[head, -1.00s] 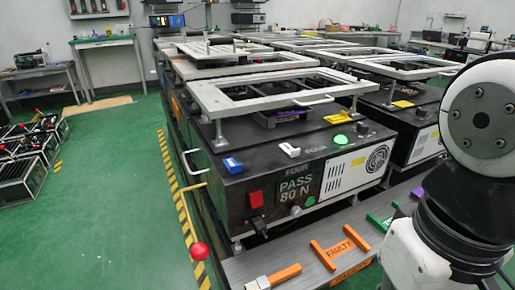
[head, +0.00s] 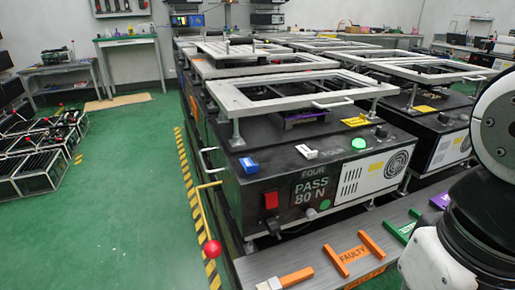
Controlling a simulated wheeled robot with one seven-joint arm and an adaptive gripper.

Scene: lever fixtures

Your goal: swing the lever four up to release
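The black fixture marked FOUR (head: 250,197) stands at the centre of the head view, with a sign reading PASS 80 N. A yellow lever (head: 203,212) is at its left front corner. The lever hangs down from a short bar at the fixture's side and ends in a red ball (head: 212,249), low over the floor's striped line. My white and black arm fills the right edge of the view. My gripper is out of the picture, well apart from the lever as far as the view shows.
A grey bench (head: 320,262) runs along the fixture's front, with orange FAULTY pieces (head: 354,254) and a green piece (head: 402,227) on it. Metal frames sit on top of the fixtures. Black crates (head: 30,165) stand at the left. Green floor (head: 120,220) left of the striped line is clear.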

